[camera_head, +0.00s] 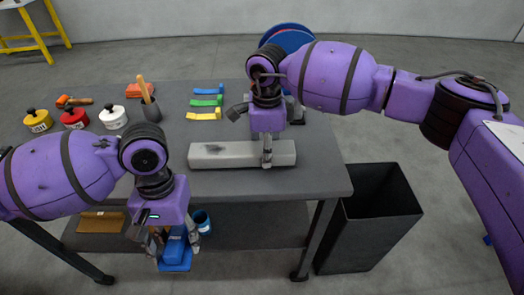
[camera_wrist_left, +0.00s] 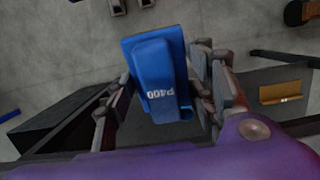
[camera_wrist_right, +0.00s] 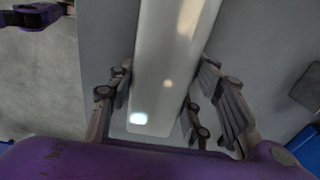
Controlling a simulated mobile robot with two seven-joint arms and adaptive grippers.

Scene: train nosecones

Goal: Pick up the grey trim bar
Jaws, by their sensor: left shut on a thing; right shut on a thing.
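The grey trim bar (camera_head: 225,155) lies lengthwise near the front edge of the table, pale with a dark smudge toward its left part. My right gripper (camera_head: 267,162) is shut on the bar right of its middle. In the right wrist view (camera_wrist_right: 160,100) the fingers stand on both sides of the bar (camera_wrist_right: 172,70). I cannot tell whether the bar touches the tabletop. My left gripper (camera_head: 175,250) is shut on a blue block (camera_head: 175,262) in front of the table, and the block (camera_wrist_left: 155,75) reads "P400" in the left wrist view.
On the table (camera_head: 165,182) stand yellow (camera_head: 38,122), red (camera_head: 74,119) and white (camera_head: 113,118) pots, a dark cup (camera_head: 151,110) with a wooden handle, and blue, green and yellow strips (camera_head: 206,102). A black bin (camera_head: 370,225) stands right of the table. A lower shelf is underneath.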

